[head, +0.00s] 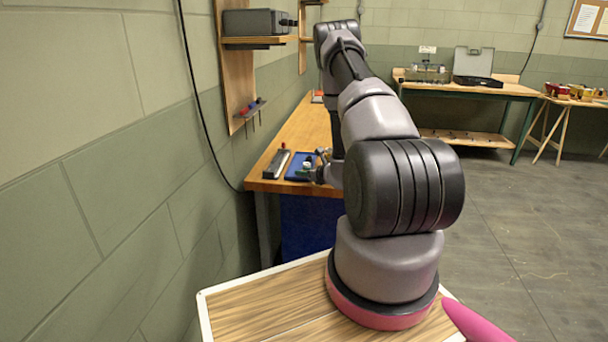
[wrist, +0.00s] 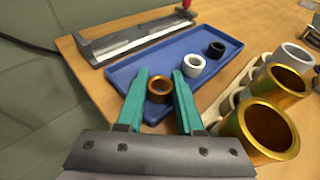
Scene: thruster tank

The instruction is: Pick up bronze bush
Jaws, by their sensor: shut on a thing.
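The bronze bush (wrist: 159,90) is a small copper-brown ring. In the wrist view it sits between the two teal fingers of my gripper (wrist: 160,86), which is shut on it. It shows over the near part of a shallow blue tray (wrist: 126,74); I cannot tell whether it touches the tray floor. A white ring (wrist: 193,65) and a black ring (wrist: 216,49) lie farther back in the tray. In the head view my gripper (head: 318,172) is small, over the bench beside the blue tray (head: 299,166), and the bush cannot be made out.
Large gold rings (wrist: 262,129) and a grey ring (wrist: 293,56) stand in a pale holder right of the tray. A grey-black rail tool (wrist: 135,40) lies behind the tray. The wooden bench (head: 306,130) runs along the block wall. Open floor (head: 510,230) lies to the right.

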